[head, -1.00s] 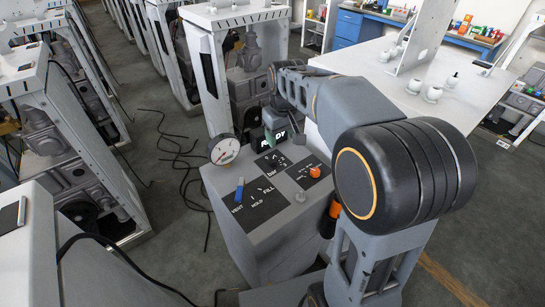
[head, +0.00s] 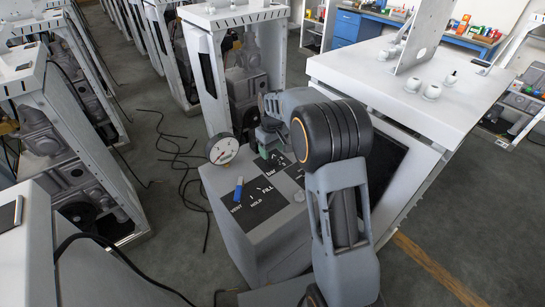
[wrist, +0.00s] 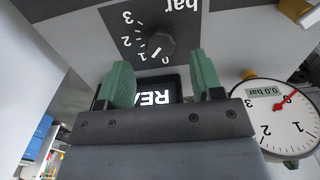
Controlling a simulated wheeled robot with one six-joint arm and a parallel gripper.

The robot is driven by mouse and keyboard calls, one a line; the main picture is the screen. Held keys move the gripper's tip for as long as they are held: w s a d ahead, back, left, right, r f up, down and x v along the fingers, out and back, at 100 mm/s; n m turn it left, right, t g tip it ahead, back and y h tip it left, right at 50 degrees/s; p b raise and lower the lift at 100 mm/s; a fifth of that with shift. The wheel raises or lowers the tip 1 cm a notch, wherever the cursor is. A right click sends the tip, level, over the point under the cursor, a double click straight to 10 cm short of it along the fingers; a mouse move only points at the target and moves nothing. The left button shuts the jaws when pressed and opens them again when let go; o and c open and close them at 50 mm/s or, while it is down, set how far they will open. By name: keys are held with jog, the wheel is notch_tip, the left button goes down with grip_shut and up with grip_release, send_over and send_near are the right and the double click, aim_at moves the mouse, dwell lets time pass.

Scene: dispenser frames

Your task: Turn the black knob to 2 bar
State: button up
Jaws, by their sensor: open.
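The black knob (wrist: 160,45) shows in the wrist view on a dark panel with a 0 to 3 scale and the word "bar", upside down. A white mark at the knob's edge lies near the 0. My gripper (wrist: 158,64) is open, its two green fingers apart and empty, just below the knob in the picture. In the head view my gripper (head: 267,142) is over the back of the dispenser top, and the knob is hidden behind my arm. The round gauge (wrist: 289,115) reads 0.0 bar; it also shows in the head view (head: 222,149).
A blue lever (head: 239,189) stands on the VENT, HOLD, FILL panel (head: 262,196), pointing to VENT. The display (wrist: 155,97) is partly covered by my fingers. A white table (head: 455,105) stands at the right. Black cables (head: 178,155) lie on the floor.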

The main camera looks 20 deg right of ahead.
aim_at(272, 158)
jog(key=shift+f, duration=2)
jog(key=c, duration=0.9)
jog(key=m, duration=0.4)
jog(key=shift+m, duration=2.3)
jog(key=shift+r, duration=0.1)
